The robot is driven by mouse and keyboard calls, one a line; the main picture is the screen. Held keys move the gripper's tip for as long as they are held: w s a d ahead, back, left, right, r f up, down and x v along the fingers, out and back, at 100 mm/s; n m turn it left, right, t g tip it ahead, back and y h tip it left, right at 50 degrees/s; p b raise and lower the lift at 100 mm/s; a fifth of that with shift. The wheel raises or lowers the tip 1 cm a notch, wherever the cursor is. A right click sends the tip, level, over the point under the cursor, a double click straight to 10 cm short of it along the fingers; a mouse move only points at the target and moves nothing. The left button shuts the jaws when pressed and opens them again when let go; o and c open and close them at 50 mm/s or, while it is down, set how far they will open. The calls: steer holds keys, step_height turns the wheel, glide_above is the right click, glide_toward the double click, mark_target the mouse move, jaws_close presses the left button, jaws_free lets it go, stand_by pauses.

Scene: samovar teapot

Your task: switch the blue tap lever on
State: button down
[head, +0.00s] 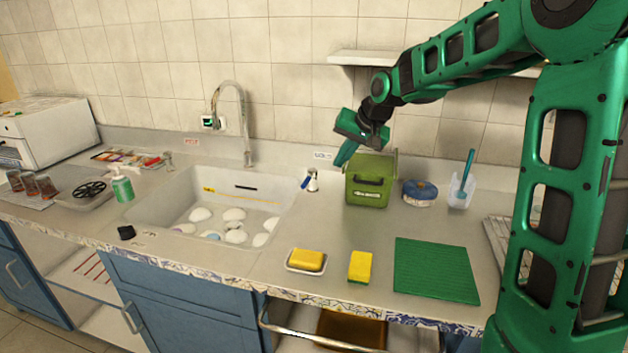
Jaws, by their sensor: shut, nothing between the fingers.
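The blue tap lever (306,182) is small and sits on the left side of a short metal tap (313,183), on the counter right of the sink. It slants down and to the left. My gripper (341,160) is shut and empty, with its green fingers pointing down and left. In the picture it is above and to the right of the lever, apart from it. The gripper's fingertips are near the top left edge of a green box. The lever's full shape is too small to make out.
The green box (368,180) with a dark handle stands just right of the tap. The sink (188,200) with white dishes and a tall faucet (243,120) lies left. A yellow soap (307,260), a sponge (360,266) and a green mat (436,270) lie in front.

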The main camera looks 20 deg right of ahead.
mark_target(308, 179)
stand_by(0.3)
steer(key=w+a+f, duration=0.5)
steer(key=w+f, duration=0.2)
steer(key=f, duration=0.2)
steer(key=shift+a, duration=0.25)
stand_by(0.6)
